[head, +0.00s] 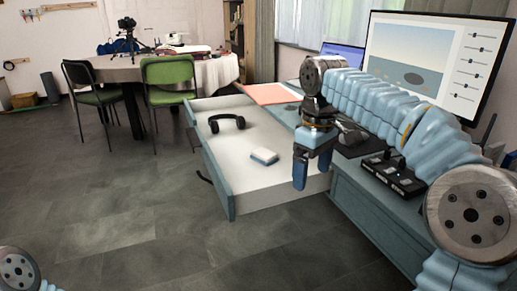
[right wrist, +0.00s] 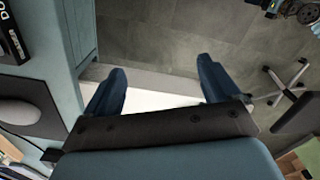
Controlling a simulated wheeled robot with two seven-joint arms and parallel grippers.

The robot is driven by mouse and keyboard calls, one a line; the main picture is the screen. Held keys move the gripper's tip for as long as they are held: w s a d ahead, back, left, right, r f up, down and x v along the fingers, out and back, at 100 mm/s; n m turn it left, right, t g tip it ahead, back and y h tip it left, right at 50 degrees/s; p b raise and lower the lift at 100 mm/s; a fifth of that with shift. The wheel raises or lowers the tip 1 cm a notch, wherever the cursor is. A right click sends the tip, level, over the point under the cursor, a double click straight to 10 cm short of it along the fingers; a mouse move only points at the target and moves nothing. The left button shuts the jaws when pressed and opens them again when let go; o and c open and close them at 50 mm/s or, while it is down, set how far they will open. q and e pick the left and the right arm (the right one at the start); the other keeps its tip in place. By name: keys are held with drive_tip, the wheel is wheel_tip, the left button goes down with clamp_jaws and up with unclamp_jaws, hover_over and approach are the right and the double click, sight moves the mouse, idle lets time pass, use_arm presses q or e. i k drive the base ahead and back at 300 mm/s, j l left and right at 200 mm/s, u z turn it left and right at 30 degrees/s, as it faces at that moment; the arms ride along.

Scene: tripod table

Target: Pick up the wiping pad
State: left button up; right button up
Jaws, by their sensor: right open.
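The wiping pad (head: 264,156) is a small white block with a blue lower edge. It lies on the white floor of an open drawer (head: 285,189) in the head view. My right gripper (head: 312,172) points down just right of the pad, above the drawer's right part, and is apart from the pad. In the right wrist view its two blue fingers (right wrist: 162,85) are spread with nothing between them but the white drawer beyond. I cannot make out the pad in that view. My left gripper is out of view.
Black headphones (head: 227,122) lie in the drawer, left of and behind the pad. A desk (head: 372,205) with a monitor (head: 425,60) and a black control box (head: 393,177) stands to the right. Chairs and a round table are far back; the floor at front left is clear.

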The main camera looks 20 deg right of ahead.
sight(264, 156)
drive_tip(key=i, duration=1.1)
